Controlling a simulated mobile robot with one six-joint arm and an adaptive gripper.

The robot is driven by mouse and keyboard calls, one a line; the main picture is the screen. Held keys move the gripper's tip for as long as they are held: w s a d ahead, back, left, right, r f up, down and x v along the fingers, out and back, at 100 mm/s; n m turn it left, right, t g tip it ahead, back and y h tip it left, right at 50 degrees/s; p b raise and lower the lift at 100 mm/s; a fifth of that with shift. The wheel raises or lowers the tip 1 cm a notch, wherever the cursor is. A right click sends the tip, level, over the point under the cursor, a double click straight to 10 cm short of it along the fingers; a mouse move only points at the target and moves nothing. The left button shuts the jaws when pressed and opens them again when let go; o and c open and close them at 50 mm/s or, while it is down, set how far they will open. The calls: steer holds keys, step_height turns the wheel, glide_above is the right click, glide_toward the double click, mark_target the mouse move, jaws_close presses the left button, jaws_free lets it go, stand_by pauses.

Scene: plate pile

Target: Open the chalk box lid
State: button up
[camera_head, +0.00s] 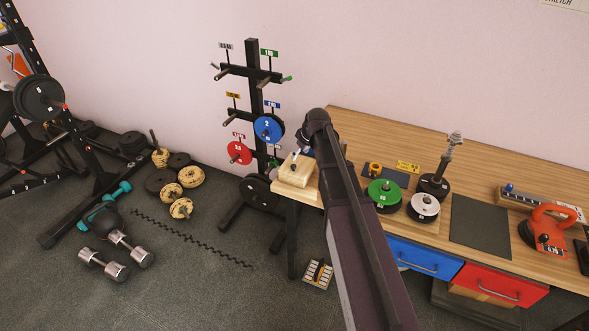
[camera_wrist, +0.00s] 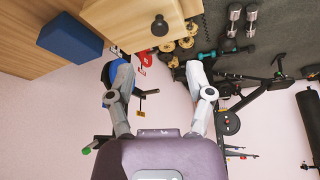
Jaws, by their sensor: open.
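The chalk box appears to be the pale wooden box (camera_head: 297,172) at the left end of the wooden table in the head view. Its lid looks shut, with a small dark knob. In the wrist view the wooden box (camera_wrist: 115,18) is at the top, cut off by the frame edge, and the black knob (camera_wrist: 159,26) stands out from it. My gripper (camera_head: 296,154) is close above the box, partly hidden by my arm. In the wrist view its two fingers (camera_wrist: 154,76) are spread wide and empty, with the knob ahead between them, apart from both.
A blue block (camera_wrist: 70,38) lies beside the box in the wrist view. A plate rack (camera_head: 254,120) stands left of the table. Dumbbells (camera_head: 103,264) lie on the floor.

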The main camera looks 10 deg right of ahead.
mark_target(294, 166)
steer(key=shift+b+x, duration=3.5)
steer(key=shift+x, duration=0.55)
steer(key=shift+c, duration=0.2)
jaws_close()
